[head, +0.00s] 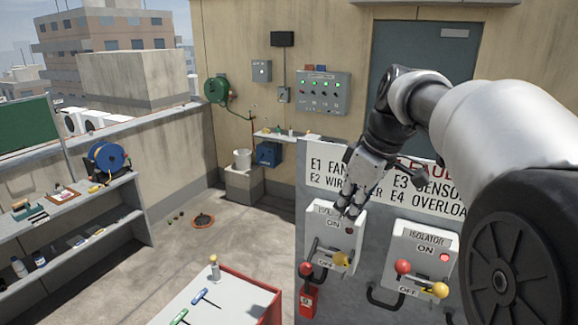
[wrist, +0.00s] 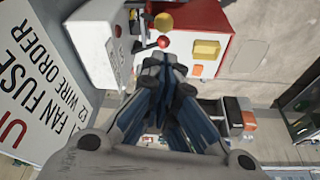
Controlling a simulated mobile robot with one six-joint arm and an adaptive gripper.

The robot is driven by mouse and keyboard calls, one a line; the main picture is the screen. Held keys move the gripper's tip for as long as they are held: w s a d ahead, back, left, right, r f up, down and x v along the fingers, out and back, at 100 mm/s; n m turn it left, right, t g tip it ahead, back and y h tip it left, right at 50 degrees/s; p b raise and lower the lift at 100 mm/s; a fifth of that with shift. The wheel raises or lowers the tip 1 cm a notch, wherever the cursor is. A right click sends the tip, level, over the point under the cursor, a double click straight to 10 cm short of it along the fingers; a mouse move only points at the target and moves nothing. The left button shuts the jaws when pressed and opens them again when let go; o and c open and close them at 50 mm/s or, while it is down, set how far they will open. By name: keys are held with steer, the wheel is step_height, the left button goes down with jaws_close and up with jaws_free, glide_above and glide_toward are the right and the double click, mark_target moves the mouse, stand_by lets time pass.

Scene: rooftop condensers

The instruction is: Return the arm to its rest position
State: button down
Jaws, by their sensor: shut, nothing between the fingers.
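My arm reaches in from the right in the head view. My gripper (head: 350,208) points down in front of the white sign, just above the left isolator box (head: 347,232). Its fingers come together with nothing between them; they also show in the wrist view (wrist: 168,66). The gripper covers part of the left isolator's top, and I cannot tell whether it touches the box. The right isolator box (head: 422,246) has a red knob (head: 403,267) and a yellow knob (head: 440,290) on its front. The left isolator shows a yellow knob (head: 340,258).
The sign (head: 322,176) stands close behind my gripper. A red-edged cart (head: 262,287) with screwdrivers and a red padlock-like tag (head: 308,300) are below. A shelf (head: 112,200) with tools and a blue reel (head: 106,158) stands left. Open floor (head: 165,245) lies between.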

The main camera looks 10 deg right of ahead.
steer(key=s+a+f+m+b, duration=0.1)
steer(key=s+f+m+b, duration=0.2)
steer(key=s+f+b, duration=0.4)
steer(key=s+a+f+m+t+h+b, duration=0.1)
steer(key=s+a+f+m+b, duration=0.1)
steer(key=s+f+b, duration=0.5)
steer(key=s+a+f+m+t+h+b, duration=0.1)
steer(key=s+a+f+m+b, duration=0.1)
steer(key=s+f+b, duration=0.5)
steer(key=s+f+m, duration=0.1)
steer(key=s+f, duration=0.4)
steer(key=f, duration=0.6)
steer(key=shift+f+m, duration=0.15)
steer(key=shift+m, duration=0.15)
